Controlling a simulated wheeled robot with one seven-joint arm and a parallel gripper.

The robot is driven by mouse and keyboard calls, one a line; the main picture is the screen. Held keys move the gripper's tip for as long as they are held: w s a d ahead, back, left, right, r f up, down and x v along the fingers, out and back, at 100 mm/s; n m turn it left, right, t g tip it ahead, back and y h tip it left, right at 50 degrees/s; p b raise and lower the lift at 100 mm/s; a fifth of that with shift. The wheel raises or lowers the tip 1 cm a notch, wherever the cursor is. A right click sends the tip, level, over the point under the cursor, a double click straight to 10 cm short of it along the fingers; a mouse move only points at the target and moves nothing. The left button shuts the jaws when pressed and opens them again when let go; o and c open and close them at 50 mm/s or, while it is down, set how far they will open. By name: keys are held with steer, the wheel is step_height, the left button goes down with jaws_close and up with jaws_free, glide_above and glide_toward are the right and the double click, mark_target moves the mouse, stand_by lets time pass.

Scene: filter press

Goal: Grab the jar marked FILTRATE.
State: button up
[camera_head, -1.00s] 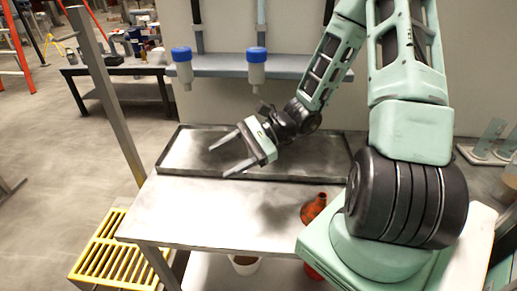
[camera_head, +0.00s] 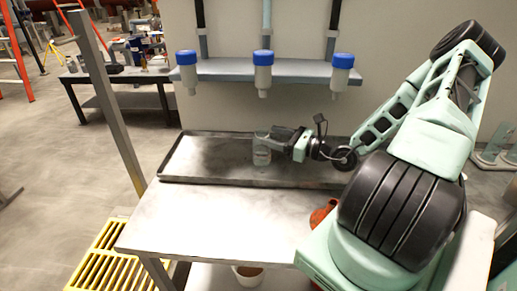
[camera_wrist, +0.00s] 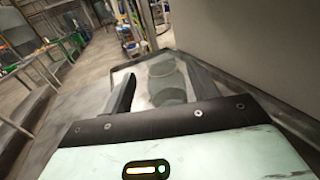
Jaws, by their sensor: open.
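A clear glass jar (camera_head: 261,155) stands upright in the shallow dark-rimmed tray (camera_head: 205,158) on the bench. A pale label shows on it, but I cannot read its marking. My gripper (camera_head: 270,138) is low over the tray, reaching in from the right, with its fingers at the jar. In the wrist view, the jar (camera_wrist: 166,82) lies between the two open fingers of my gripper (camera_wrist: 158,70). I cannot tell whether either finger touches the glass.
Three blue-capped bottles (camera_head: 263,73) hang from the grey shelf (camera_head: 222,70) above the tray. An orange-red flask (camera_head: 322,214) stands at the bench front, partly behind my arm. The bench's left part (camera_head: 190,215) is clear. A yellow grating (camera_head: 105,258) is on the floor.

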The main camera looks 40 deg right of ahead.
mark_target(257, 132)
steer(key=shift+p+x, duration=0.7)
steer(key=shift+x, duration=2.5)
steer(key=shift+d+f, duration=0.1)
steer(key=shift+f, duration=0.05)
jaws_close()
